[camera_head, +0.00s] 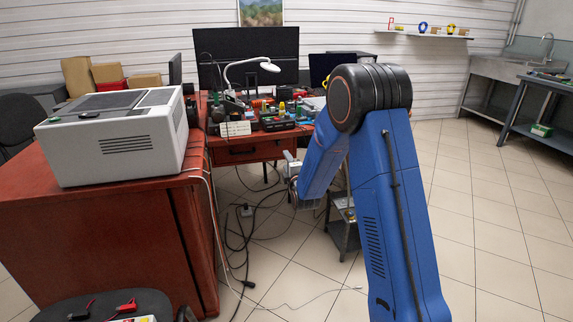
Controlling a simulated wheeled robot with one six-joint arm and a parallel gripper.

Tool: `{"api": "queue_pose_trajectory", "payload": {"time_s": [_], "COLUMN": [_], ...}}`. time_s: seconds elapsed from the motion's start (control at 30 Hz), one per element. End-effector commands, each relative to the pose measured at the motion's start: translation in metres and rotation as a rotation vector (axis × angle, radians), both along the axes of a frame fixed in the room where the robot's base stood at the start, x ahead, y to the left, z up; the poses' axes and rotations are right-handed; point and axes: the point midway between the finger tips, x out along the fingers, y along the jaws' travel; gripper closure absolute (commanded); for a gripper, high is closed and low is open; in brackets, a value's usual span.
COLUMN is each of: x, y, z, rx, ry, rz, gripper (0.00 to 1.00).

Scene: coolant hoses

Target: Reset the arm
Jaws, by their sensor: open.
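My blue arm (385,210) rises at the right of the picture and bends at a dark round elbow joint (369,97). Its forearm (322,160) slopes down and left from there. My gripper (292,172) is a small pale and grey shape at the forearm's far end, in front of the red desk and above the floor. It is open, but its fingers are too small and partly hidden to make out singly. I see nothing held in it.
A white printer-like machine (117,133) stands on a red cabinet (90,215) at left. A cluttered red desk (240,150) stands behind my gripper, with cables (236,240) on the floor below. A chair (110,303) is at front left. The tiled floor at right (480,220) is clear.

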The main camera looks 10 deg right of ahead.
Motion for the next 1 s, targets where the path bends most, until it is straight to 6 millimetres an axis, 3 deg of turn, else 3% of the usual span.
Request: {"api": "queue_pose_trajectory", "payload": {"time_s": [0.27,0.47,0.77,1.0], "x": [0.000,-0.013,-0.066,-0.125], "y": [0.000,-0.002,-0.009,-0.015], "z": [0.001,0.020,0.064,0.090], "rx": [0.002,0.074,0.309,0.496], "ry": [0.001,0.047,0.219,0.356], "rz": [0.000,0.000,-0.024,-0.073], "gripper": [0.55,0.55,0.55,0.55]}}
